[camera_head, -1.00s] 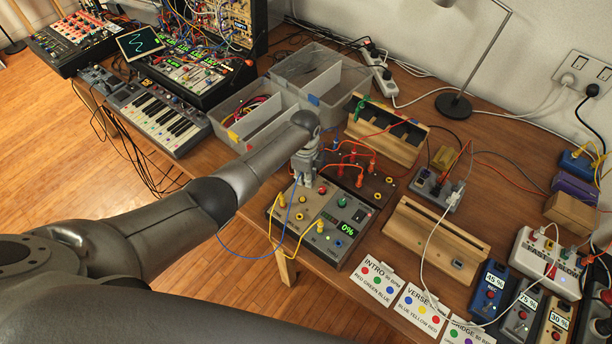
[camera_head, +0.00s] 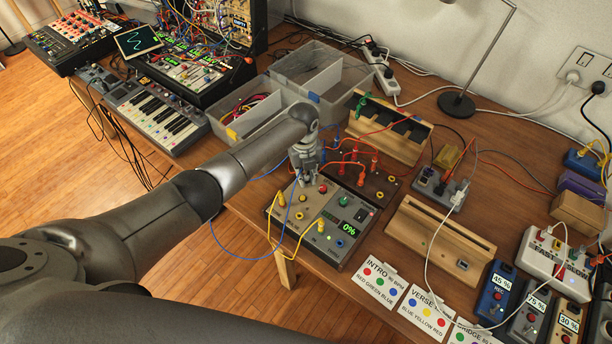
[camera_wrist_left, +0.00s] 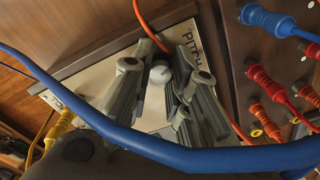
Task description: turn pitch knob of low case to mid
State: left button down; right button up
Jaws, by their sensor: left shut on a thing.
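The low case (camera_head: 312,208) is a flat grey box near the table's front edge, with coloured sockets, yellow cables and a green display reading 0%. My left gripper (camera_head: 305,178) reaches down onto its far left part. In the left wrist view the pitch knob (camera_wrist_left: 160,72), a pale round cap, sits between the fingers beside the printed word PITCH. The left gripper (camera_wrist_left: 163,85) is shut on this knob. The knob's pointer mark is not clear to me. In the head view the gripper hides the knob. My right gripper is not in view.
A brown case (camera_head: 378,186) with red plugs adjoins the low case behind. A blue cable (camera_wrist_left: 150,150) crosses close before the wrist camera. An orange cable (camera_wrist_left: 150,30) passes near the fingers. A wooden rack (camera_head: 440,238) stands to the right.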

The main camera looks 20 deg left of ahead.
pick_arm(q)
jog(key=shift+f+m+b, duration=0.1)
jog(key=shift+m+b, duration=0.4)
jog(key=shift+m, duration=0.8)
jog(key=c, duration=1.3)
grip_release()
jog(key=shift+c, duration=0.2)
jog(key=shift+w+r, duration=0.1)
jog(key=shift+r, duration=0.45)
notch_tip(320, 180, up, 11)
jog(key=shift+a, duration=0.2)
jog(key=shift+s+f, duration=0.1)
jog(key=shift+s, duration=0.1)
